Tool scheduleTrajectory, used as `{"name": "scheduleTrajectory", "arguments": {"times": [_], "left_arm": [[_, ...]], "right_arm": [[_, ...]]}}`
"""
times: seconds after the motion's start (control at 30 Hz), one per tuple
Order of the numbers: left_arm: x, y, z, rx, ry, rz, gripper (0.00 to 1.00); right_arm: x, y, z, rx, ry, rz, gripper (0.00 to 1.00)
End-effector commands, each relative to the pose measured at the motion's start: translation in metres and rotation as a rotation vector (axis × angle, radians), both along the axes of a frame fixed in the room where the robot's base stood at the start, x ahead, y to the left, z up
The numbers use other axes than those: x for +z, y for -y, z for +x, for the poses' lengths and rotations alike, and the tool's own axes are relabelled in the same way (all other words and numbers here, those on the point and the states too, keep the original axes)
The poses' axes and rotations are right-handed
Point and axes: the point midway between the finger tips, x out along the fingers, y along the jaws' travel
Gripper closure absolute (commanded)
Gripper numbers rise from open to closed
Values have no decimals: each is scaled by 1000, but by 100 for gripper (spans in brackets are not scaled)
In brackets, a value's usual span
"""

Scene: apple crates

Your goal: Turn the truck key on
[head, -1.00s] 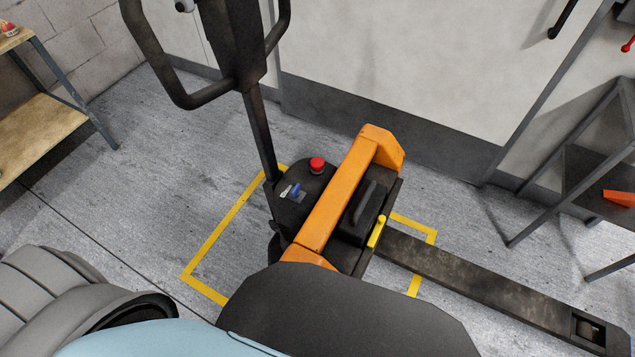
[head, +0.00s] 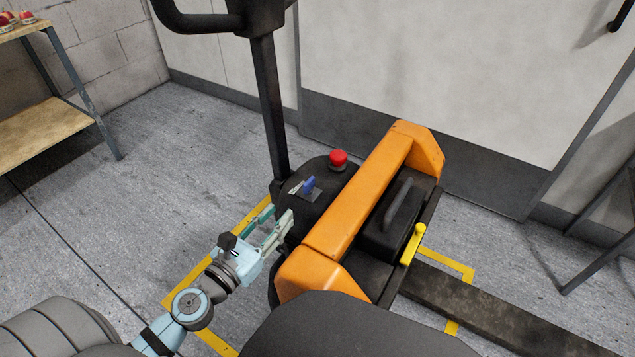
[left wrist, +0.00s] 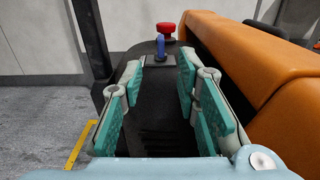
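The blue truck key (head: 309,184) stands on a small grey plate on the black top of the orange pallet truck (head: 345,215). In the left wrist view the key (left wrist: 160,46) stands upright ahead, beyond the fingertips and between them. My left gripper (head: 279,222) is open and empty, just short of the key at the near left side of the truck's black housing. In the left wrist view its teal-padded fingers (left wrist: 160,75) are spread apart. My right gripper is not in view.
A red button (head: 338,158) sits right behind the key. The black tiller post (head: 271,110) rises behind left. The orange cover borders the key's right side. A yellow lever (head: 413,244) is farther right. A wooden shelf (head: 45,135) stands far left.

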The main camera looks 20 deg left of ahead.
Motion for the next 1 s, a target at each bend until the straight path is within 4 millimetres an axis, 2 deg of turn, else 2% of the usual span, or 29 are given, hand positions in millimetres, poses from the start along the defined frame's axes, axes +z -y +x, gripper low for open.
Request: {"name": "scheduleTrajectory", "arguments": {"times": [0.03,0.2,0.4,0.5,0.7,0.93,1.0], "left_arm": [[5,1,8,1,1,-4,71],[7,7,45,0,3,-3,71],[3,14,94,-1,2,-2,71],[1,16,111,-1,1,0,71],[0,19,125,-2,-1,1,71],[0,19,126,-2,-1,1,71],[0,18,126,-2,-1,1,80]], "right_arm": [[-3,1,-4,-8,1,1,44],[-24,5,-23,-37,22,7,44],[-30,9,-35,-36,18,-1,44],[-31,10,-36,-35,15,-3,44],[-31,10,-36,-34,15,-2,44],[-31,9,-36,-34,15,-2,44],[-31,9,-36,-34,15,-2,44]]}}
